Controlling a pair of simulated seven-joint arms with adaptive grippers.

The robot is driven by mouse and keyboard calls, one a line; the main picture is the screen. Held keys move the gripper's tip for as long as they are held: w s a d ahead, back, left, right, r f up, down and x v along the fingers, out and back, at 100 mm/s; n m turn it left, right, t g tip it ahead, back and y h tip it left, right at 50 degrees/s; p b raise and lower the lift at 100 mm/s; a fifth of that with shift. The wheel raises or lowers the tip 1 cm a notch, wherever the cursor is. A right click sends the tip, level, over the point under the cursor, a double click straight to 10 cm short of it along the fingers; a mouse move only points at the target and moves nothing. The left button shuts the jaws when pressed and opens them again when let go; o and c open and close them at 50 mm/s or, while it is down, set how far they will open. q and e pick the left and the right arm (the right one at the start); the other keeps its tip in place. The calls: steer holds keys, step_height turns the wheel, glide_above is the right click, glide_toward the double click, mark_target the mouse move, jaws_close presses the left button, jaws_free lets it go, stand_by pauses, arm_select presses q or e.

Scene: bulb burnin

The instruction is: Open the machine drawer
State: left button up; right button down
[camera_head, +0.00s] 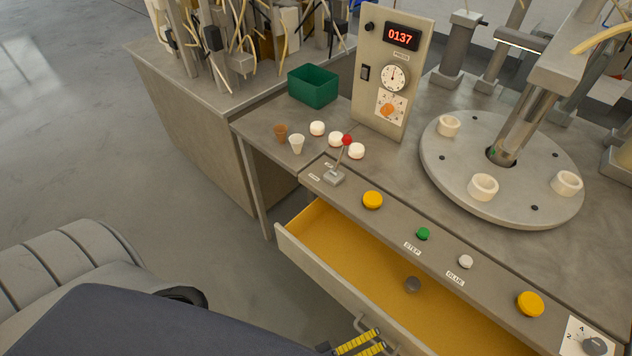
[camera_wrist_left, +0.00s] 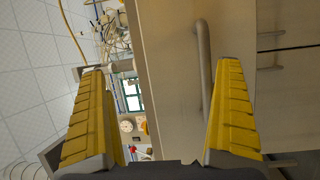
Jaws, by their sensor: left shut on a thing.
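The machine drawer (camera_head: 284,239) is pulled out from under the control panel, and much of its yellow inside shows. My left gripper (camera_head: 362,342), with yellow ribbed fingers, is at the drawer front, at the bottom edge of the head view. It is shut on the drawer handle (camera_head: 360,320). In the left wrist view the handle bar (camera_wrist_left: 203,65) shows between the fingers, nearer the right one; the exact contact is hard to see. My right gripper is not in view.
The control panel (camera_head: 397,212) above the drawer carries a red-tipped lever (camera_head: 346,141) and several buttons. White pucks, two small cups and a green bin (camera_head: 313,86) stand behind it. A round turntable (camera_head: 460,180) is at the right. Floor left of the drawer is free.

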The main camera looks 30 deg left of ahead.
arm_select(q)
steer(key=shift+s+a+r, duration=0.2)
steer(key=shift+s+a, duration=0.25)
steer(key=shift+s, duration=0.1)
steer(key=shift+c, duration=1.2)
steer(key=shift+s+a, duration=0.15)
steer(key=shift+s, duration=0.05)
steer(key=c, duration=0.7)
steer(key=shift+d+f+v, duration=0.1)
steer(key=shift+f+v, duration=0.3)
steer(key=shift+v, duration=2.5)
steer(key=shift+d+f+v, duration=0.1)
steer(key=shift+f+v, duration=0.25)
steer(key=shift+v, duration=2.6)
steer(key=shift+d+f+v, duration=0.1)
steer(key=shift+f+v, duration=0.3)
steer(key=shift+v, duration=2.5)
steer(key=shift+c, duration=0.2)
steer(key=shift+s, duration=0.15)
